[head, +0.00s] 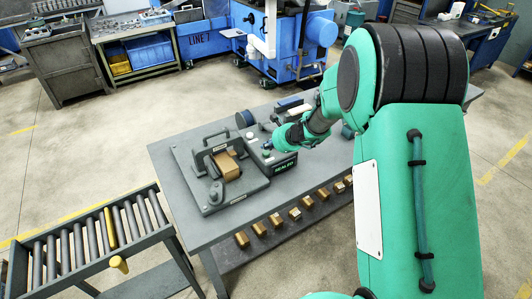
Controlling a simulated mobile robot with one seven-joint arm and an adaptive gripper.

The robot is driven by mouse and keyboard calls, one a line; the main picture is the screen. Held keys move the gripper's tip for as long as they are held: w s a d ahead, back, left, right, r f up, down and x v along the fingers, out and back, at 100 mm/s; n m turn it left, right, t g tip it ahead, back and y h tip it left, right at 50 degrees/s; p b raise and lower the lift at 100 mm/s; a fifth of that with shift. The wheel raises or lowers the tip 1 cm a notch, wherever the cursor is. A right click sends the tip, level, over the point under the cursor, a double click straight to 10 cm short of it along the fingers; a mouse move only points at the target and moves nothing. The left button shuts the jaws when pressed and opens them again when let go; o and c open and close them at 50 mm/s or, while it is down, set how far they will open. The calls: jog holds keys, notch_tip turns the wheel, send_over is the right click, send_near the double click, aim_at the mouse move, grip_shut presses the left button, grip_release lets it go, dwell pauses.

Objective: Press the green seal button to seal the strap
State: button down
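A dark control box (284,167) with a lit green display stands on the grey table, beside the strapping machine. A small green spot on its top (266,154) looks like the seal button, but it is too small to be sure. The machine's base plate (192,184) carries a dark arch frame around a brown block (227,165). Whether a strap lies around the block is too small to tell. My gripper (269,146) is at the end of my teal arm, just above or behind the control box's top. Its fingers are too small and hidden to read, and contact with the button is unclear.
The grey table (170,150) has several small brass-coloured blocks (260,229) on a lower shelf along its front. A roller conveyor (85,240) ends near the table's left. A dark round part (244,119) and other items sit behind my wrist. Blue machinery (290,40) stands farther back.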

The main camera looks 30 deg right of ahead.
aim_at(266, 154)
jog(key=shift+r+p, duration=1.4)
jog(key=shift+r, duration=0.95)
jog(key=shift+a+r, duration=0.1)
jog(key=shift+a, duration=0.05)
jog(key=s+a+r+n+g+y, duration=0.1)
jog(key=s+a+r+n, duration=0.45)
jog(key=a+r, duration=0.4)
jog(key=s+a+r+n+g+y, duration=0.1)
jog(key=s+a+r+n, duration=0.45)
jog(key=a+r, duration=0.35)
jog(key=s+a+r+n+h, duration=0.2)
jog(key=s+n, duration=0.4)
jog(key=s, duration=0.6)
jog(key=s+a+r+n+g+h, duration=0.1)
jog(key=s+a+r+n+h, duration=0.1)
jog(key=s+n, duration=0.5)
jog(key=s+r, duration=0.1)
jog(key=s, duration=0.5)
jog(key=shift+a+r+n, duration=0.25)
jog(key=shift+a+n, duration=0.05)
